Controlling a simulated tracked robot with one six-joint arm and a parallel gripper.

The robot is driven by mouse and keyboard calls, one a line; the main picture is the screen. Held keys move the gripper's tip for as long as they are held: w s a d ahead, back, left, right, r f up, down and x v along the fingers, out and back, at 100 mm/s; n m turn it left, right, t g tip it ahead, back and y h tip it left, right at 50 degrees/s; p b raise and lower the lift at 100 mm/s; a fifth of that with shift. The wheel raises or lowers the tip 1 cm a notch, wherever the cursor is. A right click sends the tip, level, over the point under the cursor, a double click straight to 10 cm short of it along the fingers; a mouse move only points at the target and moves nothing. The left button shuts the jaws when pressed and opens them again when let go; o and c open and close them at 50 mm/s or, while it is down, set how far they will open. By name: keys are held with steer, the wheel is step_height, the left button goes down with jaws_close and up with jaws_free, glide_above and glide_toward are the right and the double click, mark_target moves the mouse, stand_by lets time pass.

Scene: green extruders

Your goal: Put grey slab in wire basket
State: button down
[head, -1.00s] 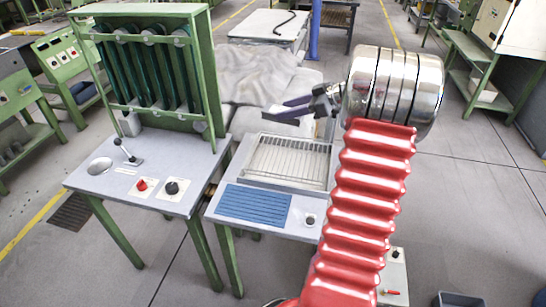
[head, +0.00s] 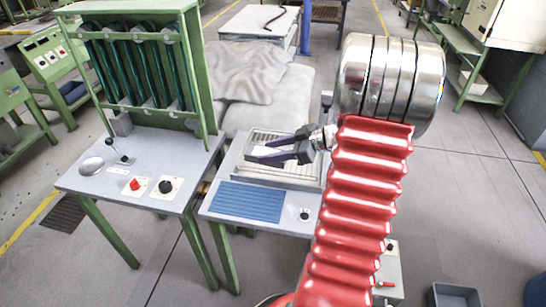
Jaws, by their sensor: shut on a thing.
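My gripper (head: 255,149) is over the back part of the wire basket (head: 270,176), a shallow grey-white wire tray on the small table. Its two dark fingers point left. A pale flat piece shows between them; this looks like the grey slab (head: 266,149), held by the gripper. Most of its outline is lost against the pale wires. I cannot tell whether it touches the basket. My red arm covers the area just right of the basket.
A blue ribbed mat (head: 248,202) and a small round knob (head: 304,214) are in front of the basket. A green-framed machine table (head: 140,165) stands to the left. A grey cloth-covered block (head: 270,100) is behind.

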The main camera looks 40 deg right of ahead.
steer(key=s+a+f+n+y, duration=0.1)
steer(key=s+a+f, duration=0.3)
steer(key=a, duration=0.1)
steer(key=shift+a+f+g, duration=0.3)
steer(key=shift+a+f, duration=0.1)
steer(key=w+d, duration=0.3)
steer(key=d, duration=0.1)
steer(key=w+d, duration=0.4)
steer(key=d, duration=0.1)
steer(key=w+d, duration=0.4)
steer(key=d, duration=0.1)
steer(key=shift+d, duration=0.2)
steer(key=shift+f, duration=0.1)
steer(key=shift+f, duration=1.65)
